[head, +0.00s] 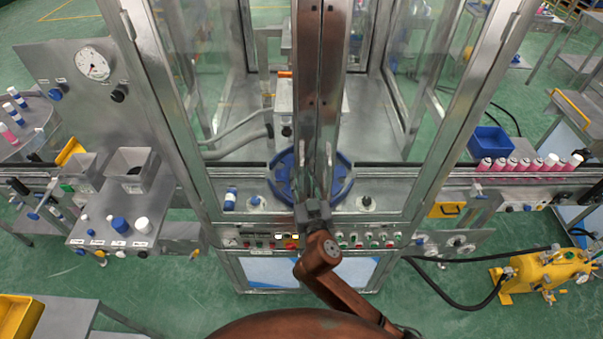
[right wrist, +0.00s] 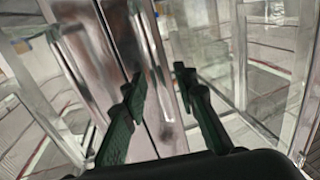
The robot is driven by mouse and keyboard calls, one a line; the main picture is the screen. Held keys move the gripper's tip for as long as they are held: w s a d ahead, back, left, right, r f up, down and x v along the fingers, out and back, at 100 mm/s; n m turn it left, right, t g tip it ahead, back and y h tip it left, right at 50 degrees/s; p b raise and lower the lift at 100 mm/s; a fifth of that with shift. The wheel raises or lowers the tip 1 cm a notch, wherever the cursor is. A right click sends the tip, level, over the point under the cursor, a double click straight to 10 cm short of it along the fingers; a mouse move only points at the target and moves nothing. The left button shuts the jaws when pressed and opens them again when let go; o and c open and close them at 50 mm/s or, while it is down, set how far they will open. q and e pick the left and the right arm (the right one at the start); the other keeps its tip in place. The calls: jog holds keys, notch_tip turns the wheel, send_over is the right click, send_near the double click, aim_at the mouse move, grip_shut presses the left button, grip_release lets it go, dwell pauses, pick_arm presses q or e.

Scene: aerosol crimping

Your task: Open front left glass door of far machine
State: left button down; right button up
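The machine in the middle of the head view has two front glass doors. The front left glass door (head: 222,85) has a metal frame whose inner upright (head: 305,70) stands right beside the upright of the right door (head: 333,70), so the doors look closed. My right gripper (head: 314,188) is at the lower part of these middle uprights. In the right wrist view my right gripper (right wrist: 160,92) has its two dark green fingers spread, with metal upright (right wrist: 115,45) behind and between them. I cannot tell whether they touch it. My left gripper is not in view.
Below the doors is a button panel (head: 265,241). Inside stands a blue round fixture (head: 281,180). A conveyor with pink cans (head: 511,164) runs off to the right, near a blue bin (head: 490,141). A gauge panel (head: 93,65) stands left. A yellow pump (head: 545,272) is at lower right.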

jog(key=shift+w, duration=0.2)
jog(key=shift+c, duration=0.3)
grip_shut()
dwell(0.3)
